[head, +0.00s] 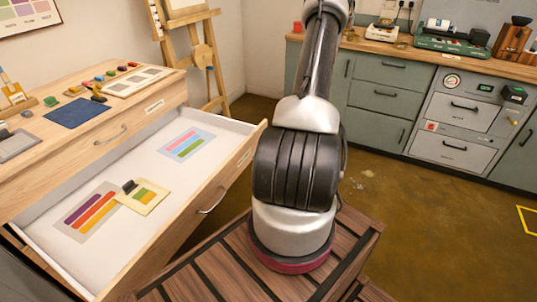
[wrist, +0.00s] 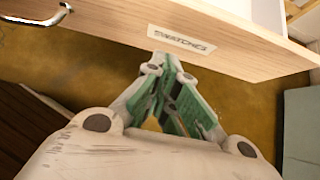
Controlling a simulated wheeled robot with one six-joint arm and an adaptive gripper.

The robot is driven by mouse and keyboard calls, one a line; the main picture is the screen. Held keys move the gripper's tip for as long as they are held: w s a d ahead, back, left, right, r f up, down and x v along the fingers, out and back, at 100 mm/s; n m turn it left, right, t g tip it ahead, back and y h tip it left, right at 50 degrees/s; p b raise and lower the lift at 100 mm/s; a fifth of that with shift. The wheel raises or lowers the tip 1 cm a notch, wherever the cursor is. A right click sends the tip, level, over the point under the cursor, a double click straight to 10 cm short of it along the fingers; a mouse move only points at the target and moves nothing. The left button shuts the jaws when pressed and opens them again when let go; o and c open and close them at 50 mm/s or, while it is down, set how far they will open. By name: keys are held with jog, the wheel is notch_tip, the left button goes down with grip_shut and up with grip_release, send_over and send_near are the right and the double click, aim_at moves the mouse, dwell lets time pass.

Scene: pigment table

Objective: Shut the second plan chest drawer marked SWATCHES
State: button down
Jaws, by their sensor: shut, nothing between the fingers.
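The second plan chest drawer (head: 185,235) stands well open in the head view, pulled out from the wooden plan chest (head: 190,93). Its white inside holds striped colour cards (head: 187,143) and a small cream card with a dark clip (head: 143,196). The metal drawer handle (head: 212,203) is on its front. In the wrist view the wooden drawer front (wrist: 240,62) carries the SWATCHES label (wrist: 181,39), with the handle (wrist: 40,20) at upper left. My gripper (wrist: 168,62) is shut and empty, its tips just below the label. I cannot tell whether they touch. The head view does not show my gripper.
Paint blocks, a blue cloth (head: 77,112) and a palette board (head: 132,81) lie on the chest top. An easel (head: 200,50) stands behind. Green cabinets (head: 385,95) line the right wall. The brown floor (head: 430,215) between is open.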

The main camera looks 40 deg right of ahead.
aim_at(241, 161)
jog(key=w, duration=0.1)
jog(key=w+a+f, duration=0.1)
jog(key=w, duration=0.3)
jog(key=shift+a+f, duration=0.15)
jog(key=shift+a, duration=0.25)
jog(key=shift+w, duration=0.15)
